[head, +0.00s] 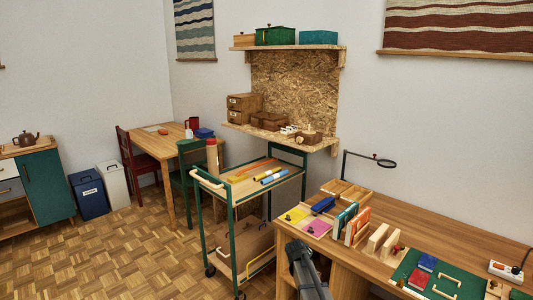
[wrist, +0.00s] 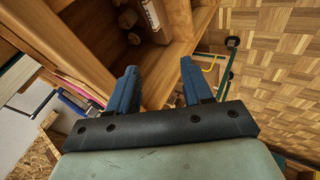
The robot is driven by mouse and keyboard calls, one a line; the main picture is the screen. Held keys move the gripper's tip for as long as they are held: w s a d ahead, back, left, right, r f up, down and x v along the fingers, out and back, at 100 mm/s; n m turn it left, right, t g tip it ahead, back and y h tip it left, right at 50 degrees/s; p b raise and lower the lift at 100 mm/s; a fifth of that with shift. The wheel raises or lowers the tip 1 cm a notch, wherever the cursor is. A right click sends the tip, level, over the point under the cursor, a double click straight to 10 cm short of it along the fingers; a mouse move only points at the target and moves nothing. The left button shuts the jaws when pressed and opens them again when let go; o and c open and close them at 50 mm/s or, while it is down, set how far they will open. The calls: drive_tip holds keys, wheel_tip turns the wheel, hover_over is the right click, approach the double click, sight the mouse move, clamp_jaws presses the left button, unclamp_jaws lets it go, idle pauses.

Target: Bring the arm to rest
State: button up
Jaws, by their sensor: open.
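My gripper (wrist: 159,67) shows in the wrist view with its two blue fingers spread apart and nothing between them. Beyond the fingers is the open wooden compartment of a desk (wrist: 182,52), seen tilted. In the head view a dark part of my arm stands at the bottom middle, in front of the wooden desk (head: 440,222). The fingers cannot be made out in the head view.
A green trolley (head: 238,240) stands left of the desk; part of its frame shows in the wrist view (wrist: 228,68). Books (head: 357,226), a green mat (head: 462,284) and a magnifier lamp (head: 386,163) are on the desk. Parquet floor (head: 120,250) is clear at left.

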drive_tip(key=s+d+f+m+g+y, duration=0.15)
drive_tip(key=s+f+g, duration=0.25)
drive_tip(key=s+f, duration=1)
drive_tip(key=s+d+f+m+g+h, duration=0.1)
drive_tip(key=s+d+f+m+g, duration=0.15)
drive_tip(key=s+f, duration=1.1)
drive_tip(key=s+a+f+m+g+y, duration=0.1)
drive_tip(key=s+m+g, duration=0.3)
drive_tip(key=s, duration=3.2)
drive_tip(key=f+g+y, duration=0.1)
drive_tip(key=g, duration=0.2)
drive_tip(key=shift+a, duration=0.25)
